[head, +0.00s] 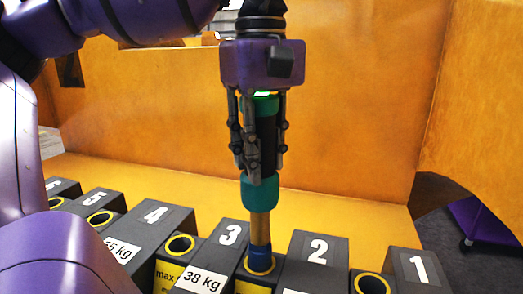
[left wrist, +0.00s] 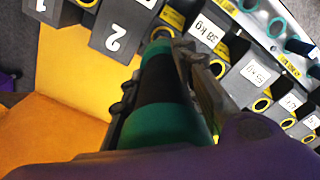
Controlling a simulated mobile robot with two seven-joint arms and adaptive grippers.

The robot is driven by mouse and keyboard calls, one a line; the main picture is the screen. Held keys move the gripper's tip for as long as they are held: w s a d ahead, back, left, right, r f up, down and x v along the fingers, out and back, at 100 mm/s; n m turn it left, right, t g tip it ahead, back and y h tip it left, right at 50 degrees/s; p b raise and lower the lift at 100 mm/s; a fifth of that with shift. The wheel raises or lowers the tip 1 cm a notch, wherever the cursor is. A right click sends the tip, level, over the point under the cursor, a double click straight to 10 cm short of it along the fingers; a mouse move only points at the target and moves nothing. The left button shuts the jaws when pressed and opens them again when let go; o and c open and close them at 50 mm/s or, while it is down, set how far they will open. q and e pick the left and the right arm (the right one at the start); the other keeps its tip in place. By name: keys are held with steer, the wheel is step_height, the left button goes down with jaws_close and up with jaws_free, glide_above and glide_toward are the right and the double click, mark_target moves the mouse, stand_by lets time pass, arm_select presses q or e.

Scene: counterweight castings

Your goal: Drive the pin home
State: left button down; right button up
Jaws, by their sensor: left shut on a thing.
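The pin (head: 260,222) stands upright, with a black and teal grip, a tan shank and a dark blue lower end. Its lower end is at the yellow-ringed socket (head: 261,266) between castings 3 and 2; how deep it sits inside is hidden. My left gripper (head: 265,160) points down and is shut around the black grip, above the lower teal band. The left wrist view shows the pin's teal and black grip (left wrist: 165,85) running away from the camera, its lower end hidden. My right gripper is in neither view.
Dark numbered castings stand in a row, including casting 3 (head: 231,235), casting 2 (head: 318,248) and casting 1 (head: 418,267), with yellow-ringed sockets (head: 371,284) between them. An orange wall (head: 350,100) rises behind. Several teal rings (left wrist: 277,27) show in the left wrist view.

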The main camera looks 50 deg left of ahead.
mark_target(262, 125)
arm_select(q)
steer(key=shift+w+f, duration=0.1)
steer(key=shift+f, duration=0.65)
stand_by(0.7)
steer(key=shift+f, duration=0.35)
steer(key=shift+f+b, duration=0.35)
steer(key=shift+f, duration=1.45)
stand_by(1.3)
steer(key=shift+r, duration=0.1)
step_height(262, 125, up, 10)
steer(key=shift+f+p, duration=0.1)
steer(key=shift+p, duration=0.3)
stand_by(1.3)
